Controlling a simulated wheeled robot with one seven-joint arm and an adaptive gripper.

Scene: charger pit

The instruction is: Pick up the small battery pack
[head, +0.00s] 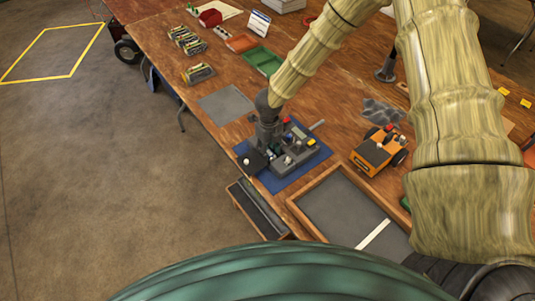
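My gripper (267,137) points down at the left part of a grey charger-like device (303,152) on a blue mat (318,160). Its fingertips are small and dark against the device, so I cannot tell whether they are open, shut or holding something. Small battery-like packs with yellowish and dark parts stand on the wooden table: one pack (198,73) sits apart on the left, and a group of packs (187,40) is farther back. I cannot tell which one is the small battery pack, or whether one sits in the device under my gripper.
An orange wheeled vehicle (378,152) stands right of the mat. A wood-framed grey tray (320,200) lies in front. A grey flat mat (226,104), a green tray (262,60) and an orange tray (241,42) lie farther back. The table's left edge borders open floor.

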